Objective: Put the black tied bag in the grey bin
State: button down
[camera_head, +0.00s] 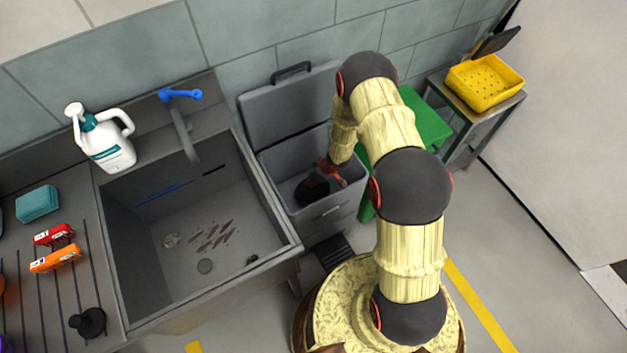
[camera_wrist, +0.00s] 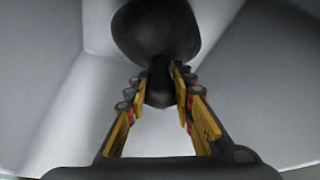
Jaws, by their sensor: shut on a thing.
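The grey bin (camera_head: 340,213) stands right of the sink with its lid (camera_head: 288,103) raised against the wall. The black tied bag (camera_head: 311,189) is inside the bin's opening, below the rim. My gripper (camera_head: 328,172) reaches down into the opening from above. In the wrist view my gripper (camera_wrist: 162,88) is shut on the narrow neck of the black tied bag (camera_wrist: 156,30), with the round body beyond the fingertips. Grey bin walls (camera_wrist: 255,75) surround it there. I cannot tell whether the bag touches the bin floor.
A deep grey sink (camera_head: 150,235) is left of the bin, with a blue-handled tap (camera_head: 180,95) and a white jug (camera_head: 108,145) behind it. A green bin (camera_head: 428,122) and a stand with a yellow tray (camera_head: 484,82) are to the right. The floor at right is clear.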

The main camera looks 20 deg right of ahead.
jog(key=shift+f, duration=0.15)
jog(key=shift+w+f, duration=0.1)
jog(key=shift+f, duration=0.4)
jog(key=c, duration=2)
grip_release()
jog(key=o, duration=0.5)
jog(key=shift+s+f, duration=0.15)
jog(key=shift+s, duration=0.1)
